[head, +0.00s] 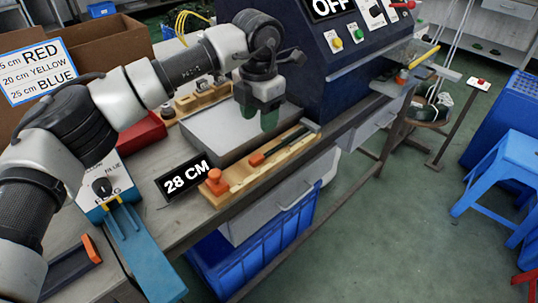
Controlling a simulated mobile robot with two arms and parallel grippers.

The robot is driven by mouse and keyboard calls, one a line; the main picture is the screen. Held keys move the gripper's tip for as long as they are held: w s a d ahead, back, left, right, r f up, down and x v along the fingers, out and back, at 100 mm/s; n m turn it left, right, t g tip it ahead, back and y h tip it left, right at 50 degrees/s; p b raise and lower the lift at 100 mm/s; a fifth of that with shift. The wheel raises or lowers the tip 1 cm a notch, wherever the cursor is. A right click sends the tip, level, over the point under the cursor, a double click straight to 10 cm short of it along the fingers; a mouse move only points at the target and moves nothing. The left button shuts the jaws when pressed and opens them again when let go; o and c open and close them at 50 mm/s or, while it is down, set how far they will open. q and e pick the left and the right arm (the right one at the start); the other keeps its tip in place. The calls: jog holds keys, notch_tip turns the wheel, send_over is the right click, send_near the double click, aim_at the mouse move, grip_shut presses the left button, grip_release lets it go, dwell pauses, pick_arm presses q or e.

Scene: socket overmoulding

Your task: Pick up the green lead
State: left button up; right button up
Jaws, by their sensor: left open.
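My left gripper (256,117) hangs over the grey plate on the bench, fingers pointing down. Its two green fingertips are apart, with nothing visible between them. I cannot make out a green lead for certain. A dark coil with some green and white (438,103) lies on a round stool at the right, far from the gripper; I cannot tell whether it is a lead. My right gripper is out of view.
A wooden measuring board (240,180) with an orange stop (216,182) lies along the bench front by a "28 CM" display (185,177). The dark blue machine (318,75) reads OFF. Yellow leads (183,22) hang by a cardboard box. Blue stools (508,155) stand right.

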pick_arm(q)
send_over(259, 156)
jog(key=f, duration=0.5)
jog(key=shift+s+d+f, duration=0.15)
jog(key=shift+d+f, duration=0.05)
jog(key=shift+f, duration=0.05)
jog(key=f, duration=0.2)
jog(key=f+b, duration=0.1)
jog(key=f, duration=0.2)
jog(key=shift+w+a+f, duration=0.15)
jog(key=shift+w+f, duration=0.05)
jog(key=shift+f, duration=0.15)
grip_shut()
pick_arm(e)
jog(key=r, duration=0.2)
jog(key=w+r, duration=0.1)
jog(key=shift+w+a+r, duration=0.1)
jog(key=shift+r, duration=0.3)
